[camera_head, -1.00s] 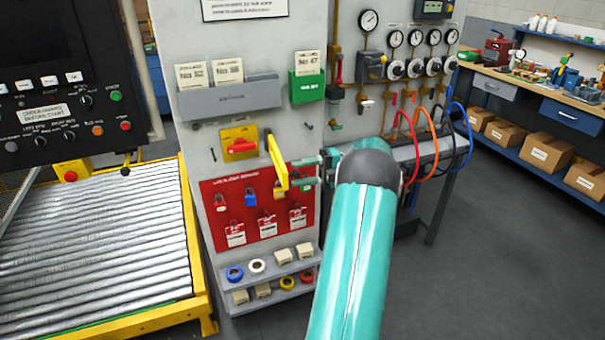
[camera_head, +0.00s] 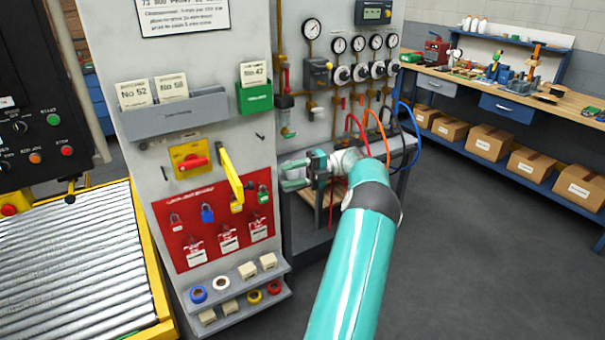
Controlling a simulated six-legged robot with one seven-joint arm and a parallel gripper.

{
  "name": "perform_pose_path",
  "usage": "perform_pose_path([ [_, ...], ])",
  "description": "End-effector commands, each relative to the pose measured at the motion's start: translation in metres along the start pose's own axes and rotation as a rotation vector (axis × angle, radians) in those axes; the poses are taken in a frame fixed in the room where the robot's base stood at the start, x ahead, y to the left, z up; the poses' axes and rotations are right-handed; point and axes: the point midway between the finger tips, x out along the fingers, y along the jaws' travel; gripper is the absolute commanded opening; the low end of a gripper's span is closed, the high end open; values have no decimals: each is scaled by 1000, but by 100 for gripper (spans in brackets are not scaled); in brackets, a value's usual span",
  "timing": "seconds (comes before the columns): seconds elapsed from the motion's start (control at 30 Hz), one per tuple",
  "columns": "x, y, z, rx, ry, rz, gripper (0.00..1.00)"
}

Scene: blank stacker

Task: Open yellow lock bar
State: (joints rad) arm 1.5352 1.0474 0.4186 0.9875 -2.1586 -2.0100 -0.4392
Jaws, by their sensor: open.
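The yellow lock bar (camera_head: 230,174) stands out from the grey cabinet panel, slanting down to the right beside a yellow plate with a red switch handle (camera_head: 193,164). Its lower end hangs in front of the red padlock board (camera_head: 180,235). My gripper (camera_head: 286,179) is to the right of the bar, with its teal fingers pointing left and apart from the bar. The gripper is open and nothing shows between its fingers. My arm hides part of the floor and bench behind it.
Padlocks and tags hang on the red board. Tape rolls (camera_head: 198,294) and small blocks sit on shelves below. Colored hoses (camera_head: 405,125) and gauges (camera_head: 376,42) are behind my gripper. A roller conveyor (camera_head: 75,270) is at left. Open floor lies at right.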

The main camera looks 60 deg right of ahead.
Motion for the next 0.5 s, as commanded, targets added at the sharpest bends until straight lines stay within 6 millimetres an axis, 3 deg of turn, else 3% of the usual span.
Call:
perform_pose_path([
  [0.03,-11,0,-1,-4,-8,3,45],
  [0.23,-26,0,0,-2,0,2,45],
  [0.5,-36,1,-1,-1,-4,-1,45],
])
